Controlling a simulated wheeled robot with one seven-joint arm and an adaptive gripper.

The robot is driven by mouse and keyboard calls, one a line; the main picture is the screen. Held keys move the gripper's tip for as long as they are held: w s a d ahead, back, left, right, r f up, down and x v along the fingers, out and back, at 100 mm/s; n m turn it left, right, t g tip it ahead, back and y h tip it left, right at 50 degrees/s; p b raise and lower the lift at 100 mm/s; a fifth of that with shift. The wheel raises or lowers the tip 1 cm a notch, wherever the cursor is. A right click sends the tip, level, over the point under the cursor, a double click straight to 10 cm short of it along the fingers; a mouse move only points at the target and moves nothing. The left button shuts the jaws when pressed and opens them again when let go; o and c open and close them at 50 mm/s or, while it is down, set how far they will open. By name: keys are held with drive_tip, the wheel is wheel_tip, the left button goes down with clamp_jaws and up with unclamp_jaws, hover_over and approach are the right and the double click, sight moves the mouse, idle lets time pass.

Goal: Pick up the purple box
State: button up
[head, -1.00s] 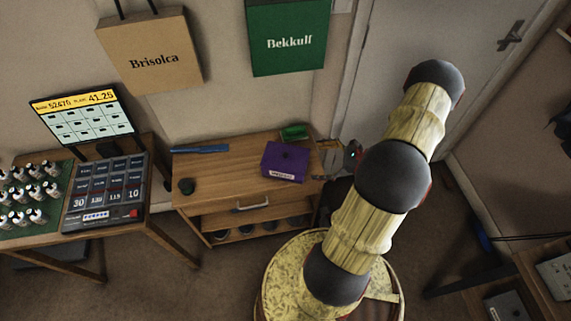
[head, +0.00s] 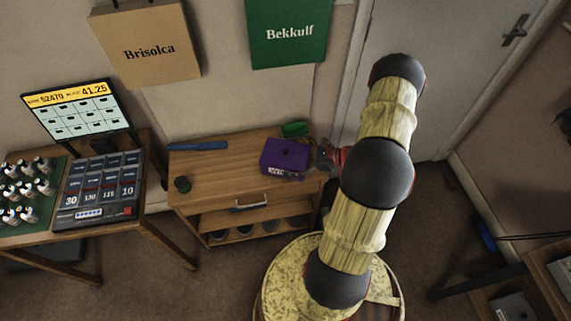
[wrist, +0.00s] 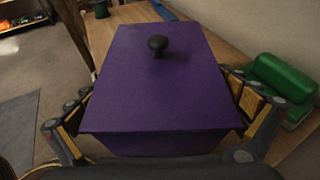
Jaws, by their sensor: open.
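The purple box (head: 285,157) sits on the wooden cabinet top, near its right end. In the wrist view the purple box (wrist: 160,90) fills the middle, with a round black knob (wrist: 158,44) on its lid. My gripper (head: 322,157) is just right of the box in the head view. In the wrist view my gripper (wrist: 160,120) is open, with one finger on each side of the box's near part. I cannot tell whether either finger touches it.
A green object (head: 296,128) lies behind the box, close to my right finger in the wrist view (wrist: 280,83). A blue bar (head: 198,146) and a dark round item (head: 182,184) lie on the cabinet (head: 225,172). The cabinet's middle is clear.

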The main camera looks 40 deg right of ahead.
drive_tip(key=shift+w+a+f, duration=0.1)
drive_tip(key=shift+w+a, duration=0.05)
drive_tip(key=shift+w, duration=0.1)
drive_tip(key=shift+c, duration=0.8)
drive_tip(key=c, duration=1.1)
drive_tip(key=shift+c, duration=0.6)
